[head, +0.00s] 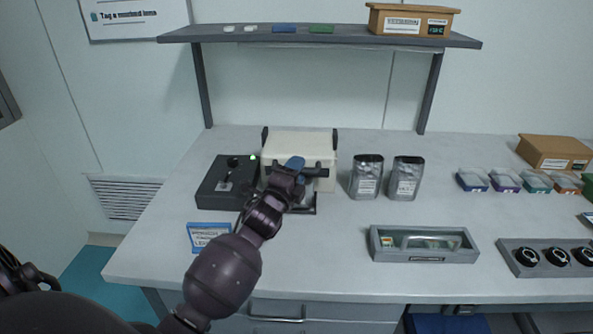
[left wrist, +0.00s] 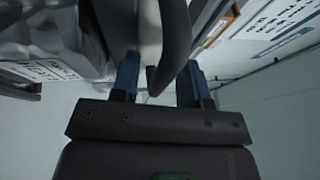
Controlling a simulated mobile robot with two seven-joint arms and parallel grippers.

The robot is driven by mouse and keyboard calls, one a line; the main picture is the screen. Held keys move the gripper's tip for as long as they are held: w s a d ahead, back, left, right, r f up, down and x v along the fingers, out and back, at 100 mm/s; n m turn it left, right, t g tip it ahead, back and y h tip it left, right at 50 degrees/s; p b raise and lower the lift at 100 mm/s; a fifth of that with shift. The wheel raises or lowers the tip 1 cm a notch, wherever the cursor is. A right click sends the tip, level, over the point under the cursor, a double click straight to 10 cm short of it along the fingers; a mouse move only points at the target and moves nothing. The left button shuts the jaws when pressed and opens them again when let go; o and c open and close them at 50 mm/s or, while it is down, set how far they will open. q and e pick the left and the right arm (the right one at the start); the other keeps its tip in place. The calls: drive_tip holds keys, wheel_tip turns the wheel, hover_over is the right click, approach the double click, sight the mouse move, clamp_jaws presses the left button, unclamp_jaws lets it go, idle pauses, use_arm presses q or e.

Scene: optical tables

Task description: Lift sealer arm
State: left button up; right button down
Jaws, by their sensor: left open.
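The sealer is a cream box (head: 300,145) with dark arm parts at its sides, standing at the back middle of the table. A black control unit (head: 222,188) with a lit green light stands close at its left. My left gripper (head: 295,163) is in front of the sealer and hides part of its front. In the left wrist view the left gripper's two blue fingers (left wrist: 158,78) are apart, with a dark curved bar (left wrist: 172,45), apparently the sealer arm's handle, between them. Whether they touch it I cannot tell. My right gripper is not in view.
Two silver pouches (head: 367,183) (head: 405,185) stand right of the sealer. A grey tray (head: 425,256) lies at the front, with several small containers (head: 505,180) at the right. A shelf (head: 340,40) spans the back above the table. A blue-edged label (head: 208,237) is at the front left.

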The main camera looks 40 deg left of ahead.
use_arm(q)
drive_tip(key=shift+w, duration=0.1)
drive_tip(key=shift+c, duration=0.4)
clamp_jaws()
